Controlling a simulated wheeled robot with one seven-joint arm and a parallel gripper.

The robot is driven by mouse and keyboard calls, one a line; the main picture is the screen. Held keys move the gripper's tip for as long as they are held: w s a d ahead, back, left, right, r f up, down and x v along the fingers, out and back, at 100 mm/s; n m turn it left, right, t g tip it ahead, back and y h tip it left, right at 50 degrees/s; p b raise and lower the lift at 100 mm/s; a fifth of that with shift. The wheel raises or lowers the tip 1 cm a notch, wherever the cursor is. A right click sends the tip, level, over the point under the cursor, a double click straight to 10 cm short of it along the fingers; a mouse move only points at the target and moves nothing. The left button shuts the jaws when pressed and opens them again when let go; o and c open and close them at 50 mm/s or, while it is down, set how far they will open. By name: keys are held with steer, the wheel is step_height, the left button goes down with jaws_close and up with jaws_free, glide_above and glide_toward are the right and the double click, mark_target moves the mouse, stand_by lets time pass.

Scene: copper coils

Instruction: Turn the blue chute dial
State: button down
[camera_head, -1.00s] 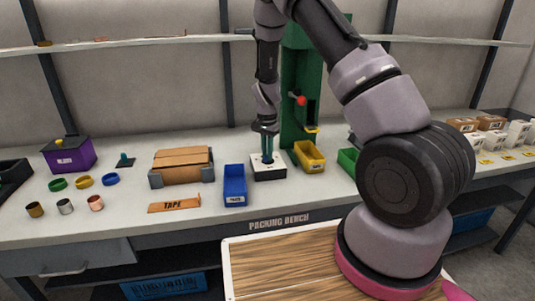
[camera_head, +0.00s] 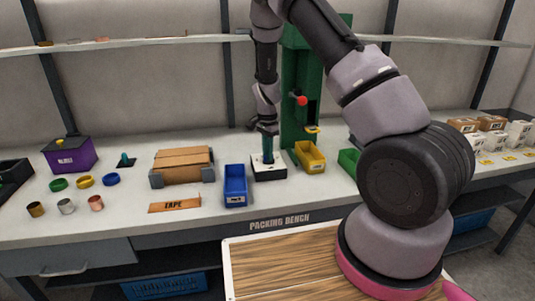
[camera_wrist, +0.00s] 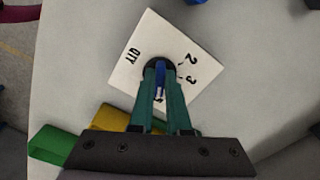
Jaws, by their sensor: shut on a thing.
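The blue chute dial (camera_wrist: 160,72) shows as a blue bar on a round black hub. It is in the middle of a white plate (camera_wrist: 128,72) marked QTY, 2 and 3. My gripper (camera_wrist: 160,70) reaches down over it in the wrist view, its two teal fingers shut on the blue bar from both sides. The fingers hide part of the dial and the plate's near side. In the head view the plate tops a low dark-sided box (camera_head: 270,176) on the bench, and my gripper (camera_head: 267,158) points straight down onto it.
A blue bin (camera_head: 235,187) stands left of the dial box and a yellow bin (camera_head: 311,157) close on its right. A green column (camera_head: 292,115) with a red knob (camera_head: 302,100) rises behind. A cardboard box (camera_head: 183,166) stands further left.

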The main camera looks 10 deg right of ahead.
steer(key=c, duration=0.9)
jaws_free()
step_height(320, 180, up, 11)
steer(key=shift+f, duration=0.1)
steer(key=s+d+r+n+t+y, duration=0.1)
steer(key=s+d+r+n+t, duration=0.1)
steer(key=s+r, duration=0.6)
steer(key=s+d+r+n+t+y, duration=0.1)
steer(key=s+d+r+y, duration=0.15)
steer(key=r, duration=1.05)
steer(key=s+r+n+t, duration=0.1)
steer(key=s+r, duration=0.1)
steer(key=s, duration=0.4)
steer(key=s+d+r+n+t+h, duration=0.1)
steer(key=s+r+n, duration=0.1)
steer(key=s, duration=0.5)
steer(key=s+r+n+t, duration=0.2)
steer(key=s+r, duration=0.1)
steer(key=s, duration=0.3)
steer(key=shift+s+d+r+h, duration=0.15)
steer(key=shift+d+r+h, duration=0.1)
steer(key=shift+r, duration=0.1)
